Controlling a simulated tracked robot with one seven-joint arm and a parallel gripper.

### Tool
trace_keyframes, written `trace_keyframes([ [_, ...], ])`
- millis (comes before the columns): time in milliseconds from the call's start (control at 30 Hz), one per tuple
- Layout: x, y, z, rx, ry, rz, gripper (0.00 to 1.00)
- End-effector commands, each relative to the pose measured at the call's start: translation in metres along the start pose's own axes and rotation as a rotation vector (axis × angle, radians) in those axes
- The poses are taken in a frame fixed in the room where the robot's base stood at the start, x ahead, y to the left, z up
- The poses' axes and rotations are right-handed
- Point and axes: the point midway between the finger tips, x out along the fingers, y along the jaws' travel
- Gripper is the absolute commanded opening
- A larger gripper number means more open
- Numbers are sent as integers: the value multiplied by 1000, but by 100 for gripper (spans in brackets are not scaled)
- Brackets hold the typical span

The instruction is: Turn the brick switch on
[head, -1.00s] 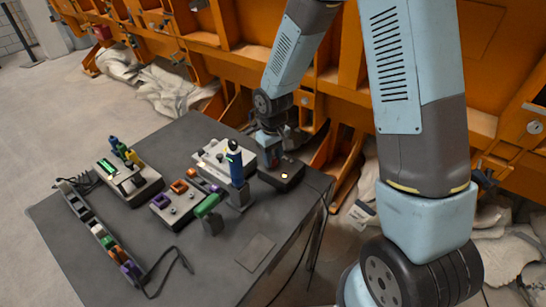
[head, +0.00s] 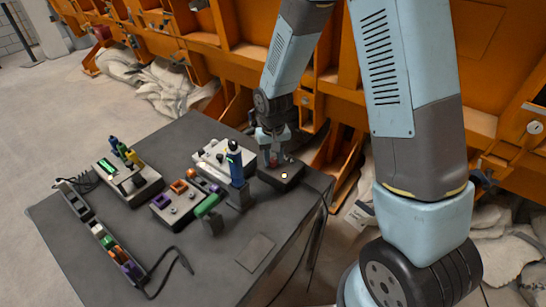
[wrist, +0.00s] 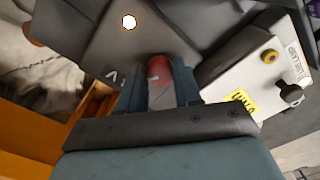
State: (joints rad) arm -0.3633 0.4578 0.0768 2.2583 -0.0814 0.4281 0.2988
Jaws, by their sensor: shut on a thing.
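The switch box (head: 281,176) is a dark box at the right corner of the grey table, with a small pale round light (head: 284,175) on top. In the wrist view the box (wrist: 125,45) has the light (wrist: 129,22) glowing white. A brick-red switch handle (wrist: 158,68) stands on the box between my fingers. My gripper (head: 274,163) points down over the box and is shut on the red handle. In the wrist view my gripper (wrist: 160,92) hides the lower part of the handle.
Left of the box stands a white panel (head: 214,157) with knobs, and a blue upright handle (head: 235,164) is close by. Other switch boxes and a power strip (head: 110,245) fill the left of the table. An orange steel frame (head: 230,60) rises behind.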

Motion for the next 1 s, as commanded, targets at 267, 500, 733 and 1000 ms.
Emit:
trace_keyframes([
  [267,-1,1,-1,1,3,0,40],
  [500,0,0,-1,0,1,0,59],
  [733,-1,0,0,-1,1,0,59],
  [1000,-28,0,-1,-1,4,-1,59],
])
